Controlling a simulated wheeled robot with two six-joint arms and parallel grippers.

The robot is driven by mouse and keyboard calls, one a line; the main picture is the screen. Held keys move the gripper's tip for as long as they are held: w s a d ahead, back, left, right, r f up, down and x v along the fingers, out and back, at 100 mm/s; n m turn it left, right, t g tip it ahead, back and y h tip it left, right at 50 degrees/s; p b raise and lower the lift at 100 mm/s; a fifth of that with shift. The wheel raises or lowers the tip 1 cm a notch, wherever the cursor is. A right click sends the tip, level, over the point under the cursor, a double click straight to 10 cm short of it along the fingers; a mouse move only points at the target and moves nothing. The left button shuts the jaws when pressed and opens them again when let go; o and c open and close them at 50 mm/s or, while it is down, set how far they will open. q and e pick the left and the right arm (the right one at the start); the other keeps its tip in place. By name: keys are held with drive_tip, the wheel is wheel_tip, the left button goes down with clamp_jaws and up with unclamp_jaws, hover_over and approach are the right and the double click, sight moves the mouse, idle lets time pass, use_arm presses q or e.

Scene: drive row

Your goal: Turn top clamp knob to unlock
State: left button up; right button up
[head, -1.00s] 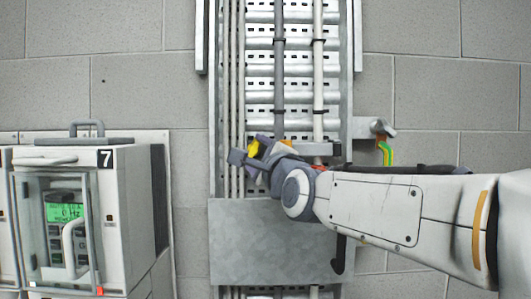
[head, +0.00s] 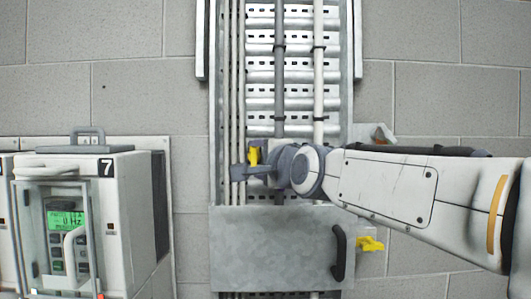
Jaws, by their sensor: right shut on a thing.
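A second yellow knob (head: 370,244) sits at the lower right of the plate, beside the plate's black handle (head: 339,252). My left gripper is not in view.
A white drive unit marked 7 (head: 80,195) with a lit green display stands at the left. The metal cable ladder (head: 357,40) runs up the block wall behind. My right arm covers the area right of the ladder.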

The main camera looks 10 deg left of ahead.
idle(0.4)
drive_tip(key=o, duration=1.4)
drive_tip(key=shift+s, duration=0.1)
drive_tip(key=shift+s+d, duration=0.25)
drive_tip(key=shift+s, duration=0.05)
drive_tip(key=v, duration=0.9)
drive_tip(key=shift+s+d, duration=0.2)
